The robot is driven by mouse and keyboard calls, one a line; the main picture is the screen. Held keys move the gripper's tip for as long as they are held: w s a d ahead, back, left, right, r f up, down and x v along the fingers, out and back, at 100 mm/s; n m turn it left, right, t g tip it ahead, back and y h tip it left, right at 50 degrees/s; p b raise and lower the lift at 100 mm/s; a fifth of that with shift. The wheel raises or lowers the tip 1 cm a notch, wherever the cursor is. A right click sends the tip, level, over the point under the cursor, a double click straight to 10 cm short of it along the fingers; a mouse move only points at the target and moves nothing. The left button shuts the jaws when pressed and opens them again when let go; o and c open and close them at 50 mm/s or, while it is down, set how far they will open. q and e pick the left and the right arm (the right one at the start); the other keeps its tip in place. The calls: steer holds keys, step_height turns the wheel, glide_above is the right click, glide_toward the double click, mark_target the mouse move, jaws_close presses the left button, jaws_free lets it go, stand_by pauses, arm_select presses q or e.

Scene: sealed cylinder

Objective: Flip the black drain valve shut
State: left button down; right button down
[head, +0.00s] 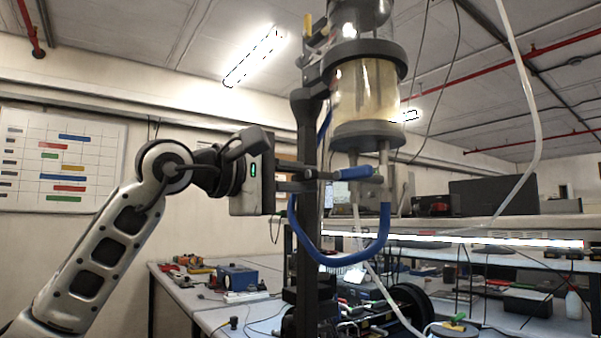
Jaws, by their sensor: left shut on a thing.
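A clear cylinder (365,88) with cloudy yellowish liquid and dark end collars hangs upright on a dark post (306,235). I cannot clearly make out a black drain valve among these parts. My left gripper (325,179) comes in from the left at the post, its dark fingers pointing right. It is shut on the blue-sleeved lever's near end, as best I can tell; the contact is partly hidden. My right gripper is out of view.
A yellow-tipped part (308,25) sits high on the stand. A clear hose (533,110) hangs down at right. A workbench (205,312) with tools and a blue box (237,278) is behind; shelves (490,228) stand at right. Air left of the post below my arm is open.

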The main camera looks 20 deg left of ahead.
arm_select(q)
steer(key=shift+r+m, duration=0.1)
steer(key=shift+m, duration=0.3)
steer(key=c, duration=1.4)
jaws_free()
steer(key=shift+c, duration=0.2)
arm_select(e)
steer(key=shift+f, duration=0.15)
arm_select(q)
steer(key=shift+a, duration=0.1)
steer(key=b+v, duration=0.3)
steer(key=v, duration=1.3)
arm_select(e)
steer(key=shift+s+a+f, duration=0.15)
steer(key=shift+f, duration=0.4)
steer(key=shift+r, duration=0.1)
